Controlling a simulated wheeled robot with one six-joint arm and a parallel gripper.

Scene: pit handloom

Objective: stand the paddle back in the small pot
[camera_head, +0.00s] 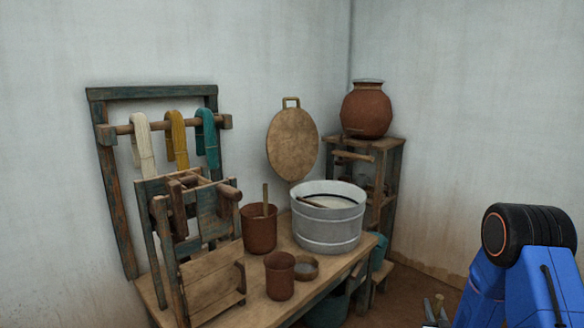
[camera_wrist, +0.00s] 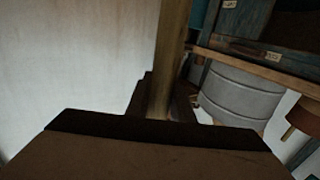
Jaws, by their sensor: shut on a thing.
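My gripper (camera_wrist: 165,105) is shut on a long brown wooden shaft (camera_wrist: 172,45), which I take to be the paddle; its far end leaves the top of the wrist view. In the head view my arm is at the lower right, and the gripper there is mostly cut off by the bottom edge. A small reddish-brown pot (camera_head: 280,278) stands upright near the front of the wooden bench, with nothing seen sticking out of it. A slightly larger brown pot (camera_head: 259,234) behind it holds an upright wooden stick (camera_head: 265,199). My gripper is well right of both pots.
A grey metal tub (camera_head: 327,232) with a stick across its rim stands on the bench (camera_head: 250,312). A small bowl (camera_head: 306,267) is beside the small pot. A wooden loom frame (camera_head: 212,276) stands left. A clay jar (camera_head: 366,112) tops the corner stand. Open floor lies right.

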